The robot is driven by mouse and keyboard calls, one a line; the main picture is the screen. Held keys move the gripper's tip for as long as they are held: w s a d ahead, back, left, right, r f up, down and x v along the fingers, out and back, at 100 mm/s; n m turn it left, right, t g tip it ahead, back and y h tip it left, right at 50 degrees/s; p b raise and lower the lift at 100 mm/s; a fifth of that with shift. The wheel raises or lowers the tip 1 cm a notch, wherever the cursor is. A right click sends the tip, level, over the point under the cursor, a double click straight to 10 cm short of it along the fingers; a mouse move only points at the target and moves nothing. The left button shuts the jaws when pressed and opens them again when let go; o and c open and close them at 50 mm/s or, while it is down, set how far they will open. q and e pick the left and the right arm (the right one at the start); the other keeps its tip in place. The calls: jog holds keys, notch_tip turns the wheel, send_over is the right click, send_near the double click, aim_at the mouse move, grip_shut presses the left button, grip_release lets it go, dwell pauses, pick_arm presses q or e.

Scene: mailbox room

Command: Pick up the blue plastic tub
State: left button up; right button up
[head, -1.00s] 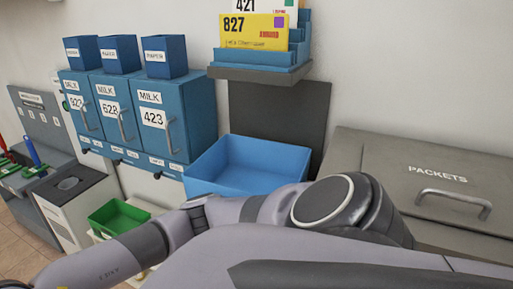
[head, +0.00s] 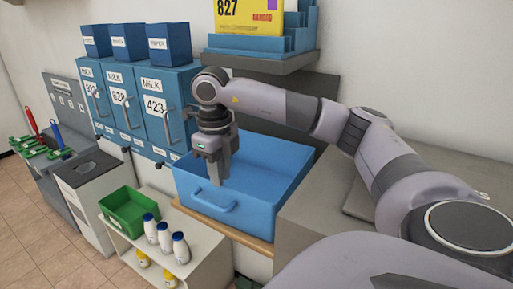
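The blue plastic tub (head: 270,160) is a wide, open, empty-looking bin standing on a wooden-edged shelf at the centre of the head view. A blue handle (head: 214,204) sticks out from its front wall. My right gripper (head: 219,180) points down at the tub's front left, with its fingertips just above the handle in the picture. I cannot tell whether the fingers touch the tub, or how far apart they are. My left gripper is out of view.
Blue milk lockers (head: 157,105) with handles stand close left of the tub. A shelf (head: 260,60) with a blue letter rack overhangs behind. A green bin (head: 128,212) and several bottles (head: 165,238) stand on a low white unit (head: 200,262) at front left. Floor (head: 50,230) is free at left.

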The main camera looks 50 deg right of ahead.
jog(key=f, duration=0.4)
jog(key=w+f+p, duration=0.1)
jog(key=f, duration=0.2)
jog(key=shift+a, duration=0.15)
grip_shut()
dwell(1.2)
